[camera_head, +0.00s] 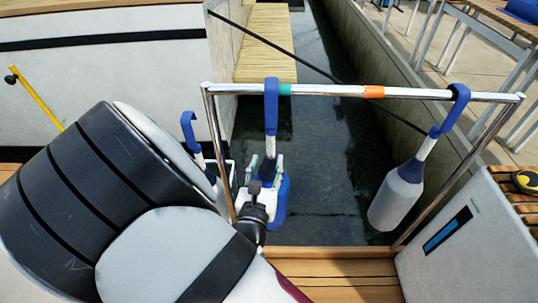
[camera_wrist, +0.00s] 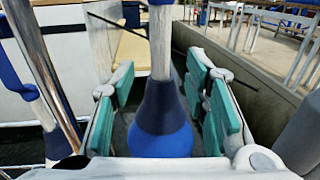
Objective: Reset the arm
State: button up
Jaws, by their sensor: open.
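A blue fender with a navy top (camera_head: 282,195) hangs by a blue hook strap (camera_head: 271,105) from the steel rail (camera_head: 330,90). My gripper (camera_head: 262,165) is at this fender, partly covering it in the head view. In the wrist view the blue fender (camera_wrist: 160,140) and its white neck stand upright between the green pads of my gripper (camera_wrist: 161,85). The pads are spread on either side, with gaps visible beside the neck. A grey fender with a navy top (camera_head: 397,195) hangs at the rail's right end. Another blue strap (camera_head: 188,130) shows at left, its fender mostly hidden by my arm.
The rail carries a green band (camera_head: 285,90) and an orange band (camera_head: 374,92). Dark water (camera_head: 330,190) lies beyond, between a wooden walkway (camera_head: 265,45) and a concrete quay (camera_head: 400,70). A white cockpit side (camera_head: 450,250) stands at right. A yellow pole (camera_head: 38,97) is at left.

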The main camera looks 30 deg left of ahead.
jog(key=w+d+r+m+g+h, duration=0.1)
jog(key=w+d+r+m+h, duration=0.3)
jog(key=d, duration=0.4)
jog(key=w+d+r+m+h, duration=0.2)
jog(key=d+r+m+h, duration=0.25)
jog(key=d+m, duration=0.2)
jog(key=w+d+r+m+g+h, duration=0.1)
jog(key=w+d+r+m+h, duration=0.35)
jog(key=d, duration=0.45)
jog(key=s+d+r+m+g+h, duration=0.25)
jog(key=d+m+g, duration=0.3)
jog(key=d, duration=0.45)
jog(key=s+d+r+m+g+h, duration=0.1)
jog(key=s+d+r+m+g, duration=0.1)
jog(key=s+d+m+g, duration=0.5)
jog(key=s+d+r+m+t+y, duration=0.2)
jog(key=s+d+r+m+y, duration=0.15)
jog(key=s+m+y, duration=0.2)
jog(key=s+d+r+m+t+y, duration=0.1)
jog(key=s+d+r+m+y, duration=0.1)
jog(key=s+r+m+y, duration=0.35)
jog(key=s+f+m+g+h, duration=0.2)
jog(key=s+f+g, duration=0.3)
jog(key=s, duration=0.7)
notch_tip(320, 180, up, 21)
jog(key=t+p, duration=0.4)
jog(key=p, duration=1.5)
jog(key=shift+w+p, duration=0.35)
